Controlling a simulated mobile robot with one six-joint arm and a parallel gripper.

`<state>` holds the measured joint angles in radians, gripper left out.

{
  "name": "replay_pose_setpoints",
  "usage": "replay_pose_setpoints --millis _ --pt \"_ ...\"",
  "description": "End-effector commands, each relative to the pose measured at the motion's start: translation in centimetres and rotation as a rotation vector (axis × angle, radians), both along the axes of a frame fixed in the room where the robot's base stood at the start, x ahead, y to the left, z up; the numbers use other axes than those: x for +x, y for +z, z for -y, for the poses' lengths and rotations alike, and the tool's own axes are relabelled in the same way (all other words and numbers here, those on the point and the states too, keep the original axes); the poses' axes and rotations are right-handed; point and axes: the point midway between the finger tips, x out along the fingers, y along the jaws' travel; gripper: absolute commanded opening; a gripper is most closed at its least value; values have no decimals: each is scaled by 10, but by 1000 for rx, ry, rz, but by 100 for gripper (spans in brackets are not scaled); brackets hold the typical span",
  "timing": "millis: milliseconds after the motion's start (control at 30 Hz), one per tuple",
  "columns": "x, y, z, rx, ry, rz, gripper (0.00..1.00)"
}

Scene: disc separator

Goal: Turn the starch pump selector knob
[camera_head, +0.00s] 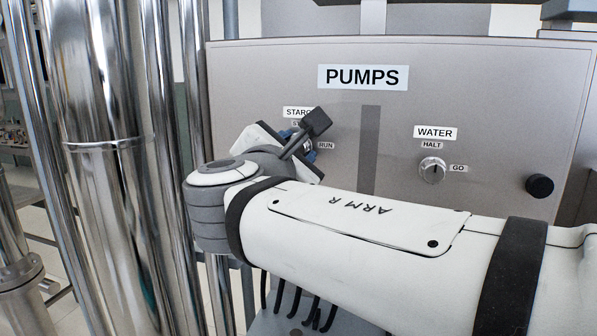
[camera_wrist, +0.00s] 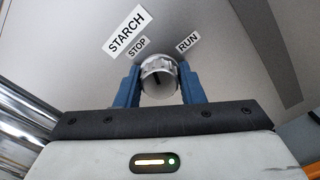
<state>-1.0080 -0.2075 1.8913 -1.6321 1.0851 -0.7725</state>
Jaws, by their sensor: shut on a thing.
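The starch pump selector knob (camera_wrist: 158,80) is a round silver knob with a dark pointer line, seen in the wrist view below the STARCH label (camera_wrist: 126,31). STOP (camera_wrist: 137,47) is printed at its upper left and RUN (camera_wrist: 188,42) at its upper right. The dark line points up and left, towards STOP. My gripper (camera_wrist: 160,84) has blue fingers on both sides of the knob and is shut on it. In the head view my gripper (camera_head: 303,142) is at the panel, and my arm and wrist hide most of the knob.
The grey PUMPS panel (camera_head: 480,90) also bears a silver water knob (camera_head: 432,170) with HALT and GO labels, and a black round knob (camera_head: 539,186) at the right. Shiny vertical pipes (camera_head: 105,180) stand close at the left of my wrist.

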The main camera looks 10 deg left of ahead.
Motion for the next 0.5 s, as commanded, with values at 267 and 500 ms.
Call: replay_pose_setpoints --millis 267,500 --pt "0 -7 0 265 0 20 12" --pt "1 -6 -1 492 0 36 12"
